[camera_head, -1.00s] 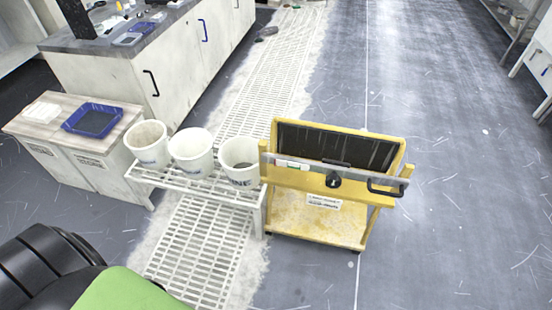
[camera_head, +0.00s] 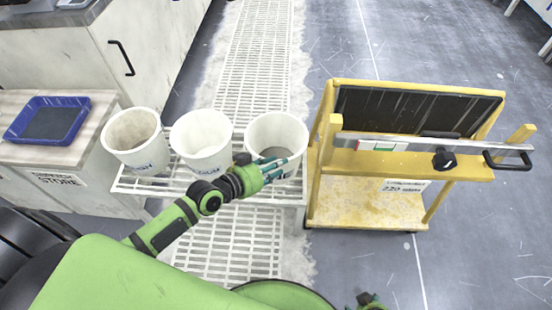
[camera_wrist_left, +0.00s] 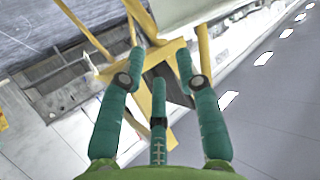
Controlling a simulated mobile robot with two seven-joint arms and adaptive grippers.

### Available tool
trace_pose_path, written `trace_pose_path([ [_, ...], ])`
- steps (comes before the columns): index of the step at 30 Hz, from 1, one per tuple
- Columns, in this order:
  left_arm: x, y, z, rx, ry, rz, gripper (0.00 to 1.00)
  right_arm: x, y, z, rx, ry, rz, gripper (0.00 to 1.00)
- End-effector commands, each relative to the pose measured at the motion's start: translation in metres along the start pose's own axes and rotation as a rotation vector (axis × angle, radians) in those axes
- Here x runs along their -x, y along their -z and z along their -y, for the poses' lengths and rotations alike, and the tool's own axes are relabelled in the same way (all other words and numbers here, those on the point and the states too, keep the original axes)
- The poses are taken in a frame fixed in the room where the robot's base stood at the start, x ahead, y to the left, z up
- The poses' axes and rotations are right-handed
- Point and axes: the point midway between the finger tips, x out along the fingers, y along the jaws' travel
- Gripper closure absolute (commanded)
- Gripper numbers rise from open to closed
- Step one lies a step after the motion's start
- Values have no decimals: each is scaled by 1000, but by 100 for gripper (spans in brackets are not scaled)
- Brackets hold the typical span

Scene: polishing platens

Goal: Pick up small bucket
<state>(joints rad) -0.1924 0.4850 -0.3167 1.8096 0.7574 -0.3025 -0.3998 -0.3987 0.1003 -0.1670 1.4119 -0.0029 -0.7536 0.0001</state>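Three white buckets stand upright in a row on a white slatted rack (camera_head: 150,188): the left bucket (camera_head: 135,145), the middle bucket (camera_head: 203,145) and the right bucket (camera_head: 278,132). Which is the small one I cannot tell; they look close in size. My left gripper (camera_head: 277,168) is in front of the right bucket and covers part of its front; I cannot tell whether it touches. In the left wrist view the gripper (camera_wrist_left: 160,65) has its teal fingers spread and nothing between them. A green and black part at the bottom edge may be my right gripper (camera_head: 368,301), mostly cut off.
A yellow cart (camera_head: 350,200) with a dark panel stands right of the rack. A blue tray (camera_head: 45,138) sits on a cabinet at left. A white counter (camera_head: 60,60) is behind it. The floor (camera_head: 480,220) right of the cart is clear.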

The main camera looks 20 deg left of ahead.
Motion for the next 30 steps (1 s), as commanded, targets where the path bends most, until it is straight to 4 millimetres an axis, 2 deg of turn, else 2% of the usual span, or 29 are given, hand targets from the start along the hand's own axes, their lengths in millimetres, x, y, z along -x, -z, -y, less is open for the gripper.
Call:
trace_pose_path([
  [1, -12, -1, 0, 2, 1, -3, 66, 0, -1, 0, -2, 1, 7, 27],
  [6, -38, -1, 1, 2, 1, -1, 66, 6, -4, 2, -6, 4, 34, 27],
  [11, -48, -1, 1, 2, 1, 1, 66, 9, -4, 3, -8, 5, 45, 27],
  [21, -88, -4, 9, 2, 2, 0, 66, 32, 19, 1, -12, 3, 27, 27],
  [25, -98, -4, 9, 2, 2, 1, 66, 39, 24, 1, -13, 2, 24, 27],
  [30, -98, -3, 8, 1, 1, 2, 66, 41, 25, 1, -13, 2, 24, 27],
])
